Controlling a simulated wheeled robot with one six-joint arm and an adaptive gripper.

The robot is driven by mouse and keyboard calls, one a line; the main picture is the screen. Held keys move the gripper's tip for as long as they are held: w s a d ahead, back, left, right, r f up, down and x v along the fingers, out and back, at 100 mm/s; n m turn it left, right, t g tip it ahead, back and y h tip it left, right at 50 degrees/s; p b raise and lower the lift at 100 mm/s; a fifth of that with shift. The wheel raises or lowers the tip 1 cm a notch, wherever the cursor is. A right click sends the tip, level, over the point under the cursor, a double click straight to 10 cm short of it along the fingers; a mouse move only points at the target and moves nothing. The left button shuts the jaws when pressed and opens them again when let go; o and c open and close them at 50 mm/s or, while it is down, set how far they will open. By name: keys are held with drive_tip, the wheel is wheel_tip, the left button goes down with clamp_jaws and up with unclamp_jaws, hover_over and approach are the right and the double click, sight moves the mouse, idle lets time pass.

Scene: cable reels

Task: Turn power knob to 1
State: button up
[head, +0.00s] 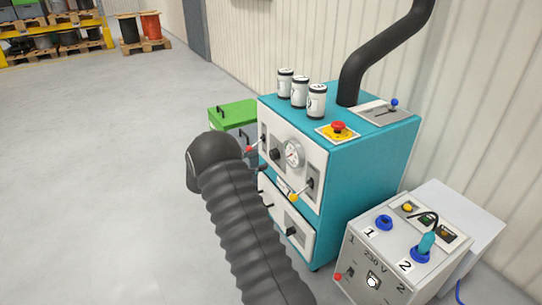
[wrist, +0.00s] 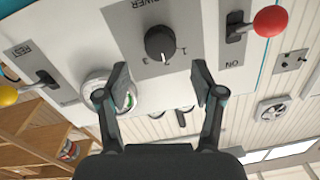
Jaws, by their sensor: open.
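The power knob (wrist: 160,43) is a round black knob on a grey plate marked POWER, upside down in the wrist view. Small digits stand beside and below it. A white mark shows near its lower edge; I cannot tell exactly which digit it points to. My gripper (wrist: 160,77) is open and empty, its two fingertips apart, below the knob and on either side of it in the picture, not closed on it. In the head view a black knob (head: 275,154) shows on the teal machine's (head: 365,160) upper front panel.
In the wrist view a red-tipped ON lever (wrist: 270,20) is at right, a yellow-tipped RESET lever (wrist: 8,95) at left, and a gauge (wrist: 98,88) behind the left finger. A 230 V socket box (head: 375,255) stands front right. The floor at left is clear.

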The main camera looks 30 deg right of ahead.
sight(271, 154)
drive_tip(key=shift+d, duration=2.95)
drive_tip(key=c, duration=1.1)
drive_tip(key=shift+c, duration=0.2)
drive_tip(key=shift+r+n+p, duration=0.15)
drive_tip(key=shift+n+p, duration=0.25)
drive_tip(key=shift+p, duration=0.1)
drive_tip(key=shift+n+p, duration=0.5)
drive_tip(key=shift+n, duration=0.1)
drive_tip(key=shift+r+n+p, duration=0.1)
drive_tip(key=shift+n+p, duration=0.85)
drive_tip(key=shift+n, duration=0.25)
drive_tip(key=n, duration=0.2)
drive_tip(key=n+p, duration=0.1)
drive_tip(key=n, duration=0.2)
drive_tip(key=shift+w+f, duration=0.15)
drive_tip(key=shift+f, duration=0.05)
drive_tip(key=shift+n, duration=0.3)
